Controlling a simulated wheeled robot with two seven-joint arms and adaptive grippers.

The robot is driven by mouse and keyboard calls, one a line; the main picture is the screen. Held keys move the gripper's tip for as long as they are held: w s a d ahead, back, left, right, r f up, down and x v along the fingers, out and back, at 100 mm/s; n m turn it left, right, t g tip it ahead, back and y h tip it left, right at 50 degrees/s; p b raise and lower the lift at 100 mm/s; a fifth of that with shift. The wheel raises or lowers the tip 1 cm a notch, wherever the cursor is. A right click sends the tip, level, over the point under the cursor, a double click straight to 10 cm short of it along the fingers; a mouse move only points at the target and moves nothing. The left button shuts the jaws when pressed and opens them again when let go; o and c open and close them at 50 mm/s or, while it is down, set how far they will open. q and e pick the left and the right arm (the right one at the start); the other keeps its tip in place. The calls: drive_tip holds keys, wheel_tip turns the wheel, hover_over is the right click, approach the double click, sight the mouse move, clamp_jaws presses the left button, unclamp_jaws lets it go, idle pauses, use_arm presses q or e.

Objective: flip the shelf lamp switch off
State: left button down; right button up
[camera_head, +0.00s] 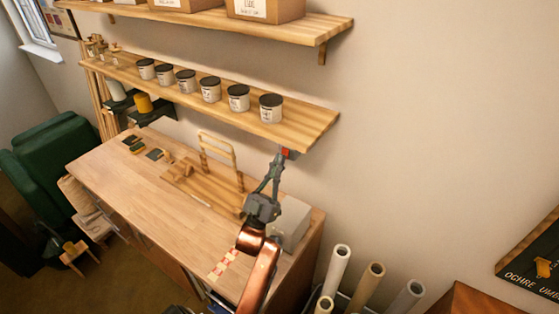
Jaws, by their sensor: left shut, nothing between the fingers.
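A small red switch (290,154) sits on the wall just under the right end of the lower wooden shelf (305,140). It is tiny in the view and partly behind my fingertips, so I cannot tell which way it is set. My left gripper (277,160) is raised above the back of the workbench, shut and empty. Its tips are right beside the switch in the picture; I cannot tell whether they touch it. I do not make out a lamp. My right gripper is out of view.
Several lidded jars (210,90) stand on the lower shelf, with boxes (265,10) on the upper shelf. The workbench (130,175) holds a wooden rack (217,150) and a pale block (292,222). Upright rolls (338,268) stand right of the bench.

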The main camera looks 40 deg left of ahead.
use_arm(q)
drive_tip(key=s+d+f+b, duration=0.1)
drive_tip(key=s+f, duration=0.4)
drive_tip(key=s, duration=0.6)
drive_tip(key=shift+f+b, duration=0.2)
drive_tip(key=shift+b, duration=0.65)
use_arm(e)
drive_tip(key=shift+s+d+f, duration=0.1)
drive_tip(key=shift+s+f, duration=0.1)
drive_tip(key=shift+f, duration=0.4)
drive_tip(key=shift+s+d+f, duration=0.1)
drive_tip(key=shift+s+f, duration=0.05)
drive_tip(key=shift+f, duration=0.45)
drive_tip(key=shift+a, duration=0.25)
